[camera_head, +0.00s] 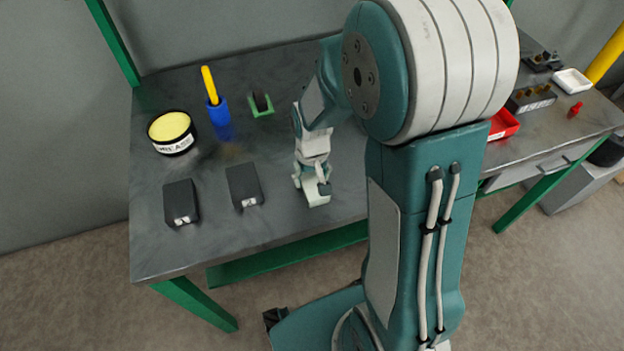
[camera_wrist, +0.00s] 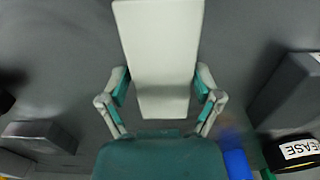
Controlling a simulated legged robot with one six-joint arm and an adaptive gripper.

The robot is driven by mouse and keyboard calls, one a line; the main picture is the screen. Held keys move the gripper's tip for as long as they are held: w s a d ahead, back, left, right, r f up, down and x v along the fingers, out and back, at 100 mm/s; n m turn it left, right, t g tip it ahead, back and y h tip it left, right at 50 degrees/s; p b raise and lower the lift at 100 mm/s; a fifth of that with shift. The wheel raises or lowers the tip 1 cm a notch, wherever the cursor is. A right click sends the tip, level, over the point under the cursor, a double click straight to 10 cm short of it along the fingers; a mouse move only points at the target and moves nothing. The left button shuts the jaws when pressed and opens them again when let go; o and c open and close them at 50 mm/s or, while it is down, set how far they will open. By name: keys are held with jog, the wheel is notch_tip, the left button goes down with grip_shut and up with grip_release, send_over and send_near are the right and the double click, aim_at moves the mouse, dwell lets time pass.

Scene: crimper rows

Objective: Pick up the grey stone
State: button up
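The grey stone (camera_wrist: 158,55) is a long, pale grey flat block. The fingers hide part of the stone there. I cannot tell whether the stone touches the table.
On the left table (camera_head: 150,245) are two dark boxes (camera_head: 181,203) (camera_head: 244,186), a yellow-topped grease tin (camera_head: 172,132), a blue cup (camera_head: 219,112) with a yellow-handled tool and a green holder (camera_head: 261,105). The right table holds a red tray (camera_head: 503,124). The left table's front edge is clear.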

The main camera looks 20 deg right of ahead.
aim_at(311, 179)
jog(key=shift+a, duration=0.1)
jog(key=c, duration=0.5)
jog(key=shift+a, duration=0.15)
jog(key=shift+r, duration=0.5)
notch_tip(311, 179, up, 3)
jog(key=shift+s+f, duration=0.1)
jog(key=shift+f, duration=0.05)
jog(key=s+r, duration=0.1)
jog(key=r, duration=0.1)
jog(key=s+d+r, duration=0.1)
jog(key=s, duration=0.1)
jog(key=s+d+r, duration=0.1)
jog(key=r, duration=0.1)
jog(key=shift+s+r, duration=0.35)
jog(key=s+d+r, duration=0.2)
jog(key=s+r, duration=0.1)
jog(key=s, duration=0.5)
jog(key=shift+s+d+r, duration=0.2)
jog(key=shift+d+r, duration=0.15)
jog(key=shift+d, duration=0.05)
